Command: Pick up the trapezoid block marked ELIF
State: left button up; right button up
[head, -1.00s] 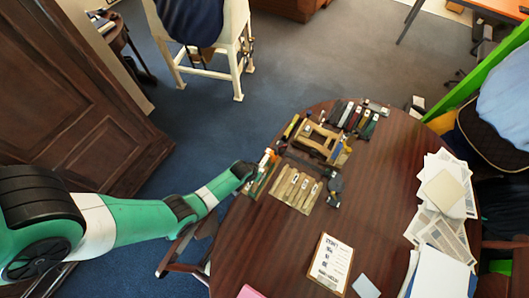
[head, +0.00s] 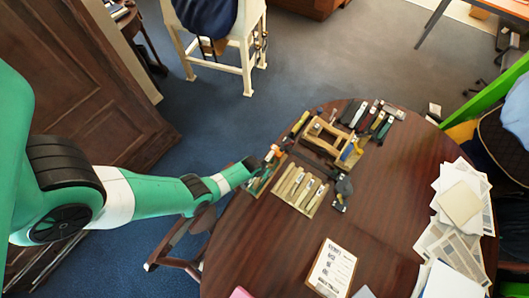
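Several pale wooden blocks lie side by side on a wooden tray (head: 290,206) near the left part of the round table. They carry small light labels, too small to read, so I cannot tell which one is marked ELIF. My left gripper (head: 256,165) is at the end of the green and white arm, at the table's left edge, just left of the tray and apart from the blocks. Its fingertips are too small to tell open from shut. My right gripper is not in view.
A wooden frame (head: 318,119) and several dark-handled tools stand behind the tray. A dark clamp-like object (head: 343,187) lies right of it. A printed sheet (head: 332,267) lies at the front, and loose papers (head: 458,205) at the right. The table's middle is bare.

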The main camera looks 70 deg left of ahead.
pick_arm(q)
grip_shut()
jog(key=shift+r, duration=0.15)
